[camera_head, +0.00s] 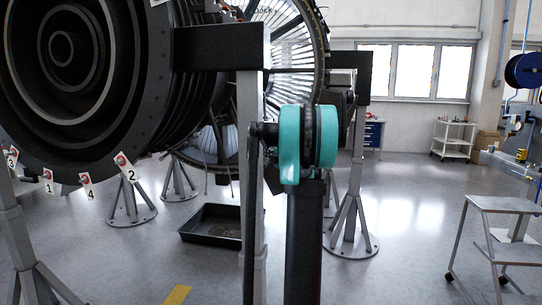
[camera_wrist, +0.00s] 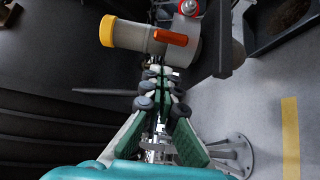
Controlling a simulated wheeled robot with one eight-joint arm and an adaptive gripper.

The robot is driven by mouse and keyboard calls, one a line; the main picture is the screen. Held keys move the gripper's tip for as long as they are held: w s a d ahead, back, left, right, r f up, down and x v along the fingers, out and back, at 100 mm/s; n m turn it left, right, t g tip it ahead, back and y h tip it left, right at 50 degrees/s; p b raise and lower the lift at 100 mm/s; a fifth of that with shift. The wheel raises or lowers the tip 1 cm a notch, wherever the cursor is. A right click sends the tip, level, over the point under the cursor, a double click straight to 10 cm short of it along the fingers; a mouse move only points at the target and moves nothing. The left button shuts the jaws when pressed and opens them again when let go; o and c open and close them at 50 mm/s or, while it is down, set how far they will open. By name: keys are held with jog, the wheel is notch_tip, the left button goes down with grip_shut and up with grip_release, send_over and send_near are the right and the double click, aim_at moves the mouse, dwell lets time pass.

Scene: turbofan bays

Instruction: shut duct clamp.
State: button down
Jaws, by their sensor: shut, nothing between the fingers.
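In the wrist view a grey duct (camera_wrist: 132,35) with a yellow end ring (camera_wrist: 107,30) lies across the top. An orange lever (camera_wrist: 171,37), which looks like the clamp's handle, lies along it, pointing right. My gripper (camera_wrist: 161,70) is shut and empty. Its fingertips are just below the duct and lever in the picture; I cannot tell whether they touch. In the head view the duct and lever cannot be made out, and my arm covers part of that area.
A red knob (camera_wrist: 188,7) on a silver fitting stands beside the duct. The large dark engine (camera_head: 130,100) on grey stands fills the left. A black tray (camera_head: 196,237) lies on the floor. A grey step stand (camera_head: 505,205) is at right, with open floor before it.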

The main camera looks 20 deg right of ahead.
jog(key=shift+w+d, duration=1.05)
jog(key=shift+w, duration=0.2)
jog(key=shift+d, duration=0.1)
jog(key=w+d+n+y, duration=0.1)
jog(key=y, duration=0.1)
jog(key=w+d+n+g+y, duration=0.1)
jog(key=w, duration=0.1)
jog(key=shift+w+d+n+y, duration=0.2)
jog(key=shift+d+n+y, duration=0.1)
jog(key=shift+y, duration=0.1)
